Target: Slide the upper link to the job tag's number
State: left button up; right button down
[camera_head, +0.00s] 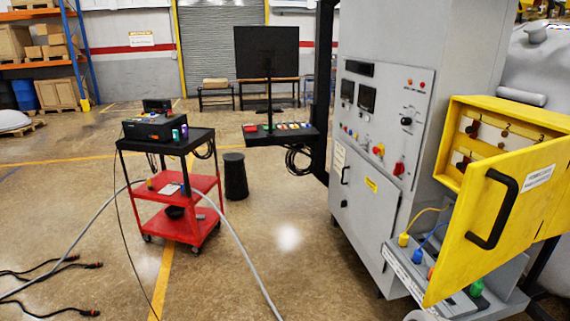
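Neither of my grippers shows in the head view. A grey furnace cabinet (432,45) stands right of centre with a panel of displays, lamps and knobs. At its lower right is a terminal ledge (402,270) with a yellow plug (403,240), a blue plug (417,256) and a green plug (476,288). The open yellow door (463,262) hides part of this ledge.
A monitor stand (267,52) and a black bin (235,177) stand mid-floor.

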aim_at(473, 130)
jog(key=u, duration=0.8)
jog(key=i, duration=1.95)
jog(key=z, duration=0.85)
jog(key=i, duration=1.2)
jog(key=z, duration=2.95)
jog(key=k, duration=0.5)
jog(key=u, duration=0.55)
jog(key=i, duration=0.85)
jog(key=z, duration=0.15)
